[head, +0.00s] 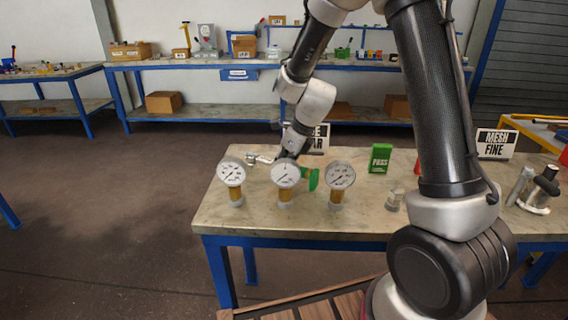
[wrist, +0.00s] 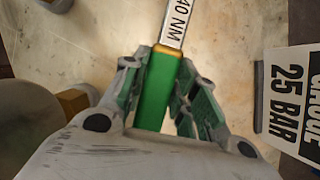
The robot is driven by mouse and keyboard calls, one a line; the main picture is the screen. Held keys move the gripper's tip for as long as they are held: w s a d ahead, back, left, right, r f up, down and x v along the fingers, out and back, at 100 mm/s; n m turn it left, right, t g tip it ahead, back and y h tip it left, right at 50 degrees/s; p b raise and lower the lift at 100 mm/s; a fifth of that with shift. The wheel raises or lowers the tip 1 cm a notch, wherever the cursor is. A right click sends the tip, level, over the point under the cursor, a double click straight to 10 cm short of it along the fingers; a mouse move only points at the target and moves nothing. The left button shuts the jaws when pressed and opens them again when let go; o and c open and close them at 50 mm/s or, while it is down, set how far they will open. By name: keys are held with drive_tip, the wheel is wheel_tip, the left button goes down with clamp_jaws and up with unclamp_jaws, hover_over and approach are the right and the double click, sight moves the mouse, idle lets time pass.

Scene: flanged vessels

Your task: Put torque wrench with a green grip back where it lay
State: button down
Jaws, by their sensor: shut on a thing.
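The torque wrench with a green grip (wrist: 157,92) is between the fingers of my gripper (wrist: 158,72) in the wrist view. My gripper is shut on the green grip. The wrench's pale shaft reads "40 NM" and runs out past the top edge. In the head view its metal head (head: 252,160) points left and part of its green grip (head: 313,179) shows between two gauges. The gauges partly hide my gripper and the wrench there. I cannot tell whether the wrench touches the bench.
Three dial gauges (head: 285,175) on brass stems stand along the near part of the bench (head: 260,222). A "25 BAR" sign (wrist: 290,105) stands beside my gripper. A green "PASS" block (head: 380,158), a small clear cup (head: 395,200) and a "MESH FINE" sign (head: 496,143) are farther right.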

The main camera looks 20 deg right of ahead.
drive_tip(key=shift+f, duration=0.4)
drive_tip(key=c, duration=1.1)
unclamp_jaws()
drive_tip(key=shift+o, duration=0.2)
drive_tip(key=s+d+r+n, duration=0.3)
drive_tip(key=s+d+r, duration=0.15)
drive_tip(key=r, duration=0.35)
drive_tip(key=s+d+r+n, duration=0.3)
drive_tip(key=s+r+n, duration=0.15)
drive_tip(key=r, duration=0.35)
drive_tip(key=s+d+r+n+h, duration=0.1)
drive_tip(key=s+d+n, duration=0.2)
drive_tip(key=s+n, duration=0.3)
drive_tip(key=s+d+r+n+h, duration=0.1)
drive_tip(key=s+d+r+n, duration=0.1)
drive_tip(key=s+n, duration=0.4)
drive_tip(key=s+d+r+n+t+h, duration=0.1)
drive_tip(key=s+d+r+n, duration=0.1)
drive_tip(key=s+d+n, duration=0.2)
drive_tip(key=s+n, duration=0.3)
drive_tip(key=s, duration=0.1)
drive_tip(key=shift+s+d, duration=0.2)
drive_tip(key=shift+d, duration=0.1)
